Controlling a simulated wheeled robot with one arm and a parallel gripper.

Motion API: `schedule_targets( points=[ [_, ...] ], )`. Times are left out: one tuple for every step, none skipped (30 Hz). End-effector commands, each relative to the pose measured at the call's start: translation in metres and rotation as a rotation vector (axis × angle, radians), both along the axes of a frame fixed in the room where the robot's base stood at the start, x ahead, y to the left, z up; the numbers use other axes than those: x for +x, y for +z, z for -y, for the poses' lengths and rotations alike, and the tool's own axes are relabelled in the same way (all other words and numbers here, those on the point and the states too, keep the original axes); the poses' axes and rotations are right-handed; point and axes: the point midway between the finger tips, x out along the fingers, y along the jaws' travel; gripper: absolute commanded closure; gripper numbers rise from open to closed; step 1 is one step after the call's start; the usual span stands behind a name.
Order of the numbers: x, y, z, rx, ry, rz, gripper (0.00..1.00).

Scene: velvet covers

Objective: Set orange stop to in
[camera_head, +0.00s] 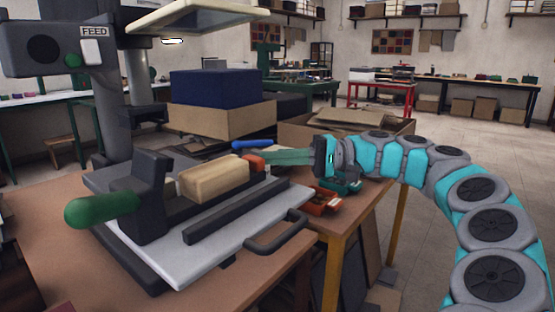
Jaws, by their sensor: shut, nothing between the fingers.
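The orange stop (254,164) is a small orange piece at the right end of the beige block (213,180) on the grey machine bed (165,262). My gripper (266,158) comes in from the right with its green fingers closed and pointing left. In the picture its fingertips are right at the orange stop. I cannot tell whether they touch it. Nothing shows between the fingers. Part of the stop may be hidden by the fingers.
A blue handle (252,145) lies just behind the stop. A dark clamp with a green handle (102,207) stands at the left. A dark bar (238,210) and a bent grey handle (276,232) are in front. Red and green pieces (322,201) lie on the table to the right.

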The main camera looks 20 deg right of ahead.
Motion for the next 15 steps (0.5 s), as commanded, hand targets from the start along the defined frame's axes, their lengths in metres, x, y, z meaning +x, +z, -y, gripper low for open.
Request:
schedule_targets(
  points=[
    [0.000, 0.000, 0.000, 0.000, 0.000, 0.000, 1.00],
    [0.000, 0.000, 0.000, 0.000, 0.000, 0.000, 1.00],
    [0.000, 0.000, 0.000, 0.000, 0.000, 0.000, 1.00],
    [0.000, 0.000, 0.000, 0.000, 0.000, 0.000, 1.00],
    [0.000, 0.000, 0.000, 0.000, 0.000, 0.000, 1.00],
    [0.000, 0.000, 0.000, 0.000, 0.000, 0.000, 1.00],
    [0.000, 0.000, 0.000, 0.000, 0.001, 0.000, 1.00],
    [0.000, 0.000, 0.000, 0.000, 0.000, 0.000, 1.00],
    [0.000, 0.000, 0.000, 0.000, 0.000, 0.000, 1.00],
    [-0.001, 0.000, -0.001, 0.000, 0.001, 0.000, 1.00],
    [-0.001, 0.000, -0.002, 0.000, 0.001, 0.000, 1.00],
    [-0.003, 0.000, -0.003, 0.001, 0.001, 0.000, 1.00],
    [-0.004, 0.000, -0.005, 0.001, 0.002, 0.000, 1.00],
    [-0.005, 0.000, -0.007, 0.001, 0.003, 0.000, 1.00],
    [-0.008, -0.001, -0.010, 0.001, 0.005, 0.000, 1.00]
  ],
)
